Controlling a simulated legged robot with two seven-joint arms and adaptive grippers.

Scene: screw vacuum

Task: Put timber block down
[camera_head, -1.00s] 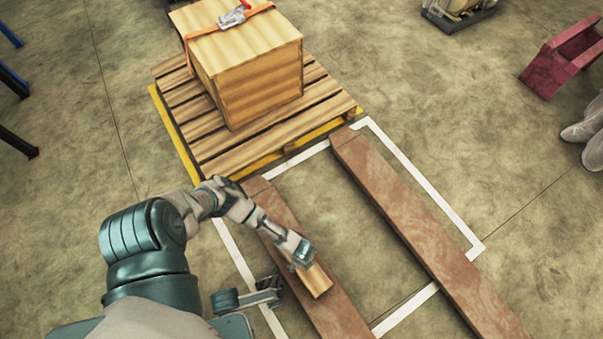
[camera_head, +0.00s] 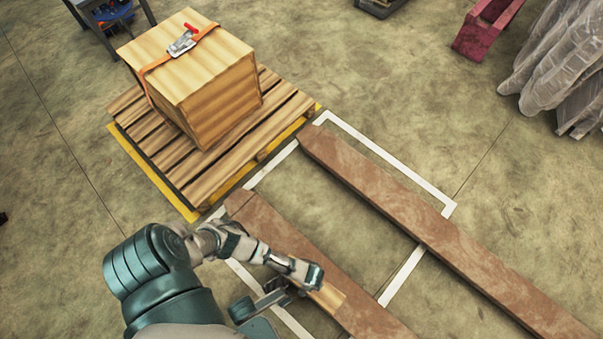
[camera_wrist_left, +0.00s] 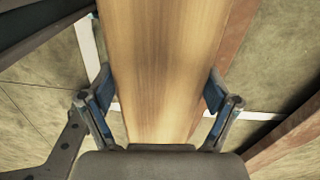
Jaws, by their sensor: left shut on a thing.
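The timber block (camera_head: 329,297) is pale wood and shows just beyond my left gripper (camera_head: 309,283) in the head view. In the left wrist view the block (camera_wrist_left: 165,60) runs up the middle of the picture. The fingers of my left gripper (camera_wrist_left: 160,104) are on its two sides, shut on it. In the head view the block is over the nearer brown beam (camera_head: 272,231). I cannot tell whether it touches the beam. Much of the block is hidden by the gripper. My right gripper is not in view.
A second brown beam (camera_head: 420,220) lies to the right, with floor between the two. A white line (camera_head: 390,163) frames the area. A wooden crate (camera_head: 195,85) with an orange strap stands on a pallet (camera_head: 203,178). A red object (camera_head: 487,28) and wrapped goods (camera_head: 565,70) are farther back.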

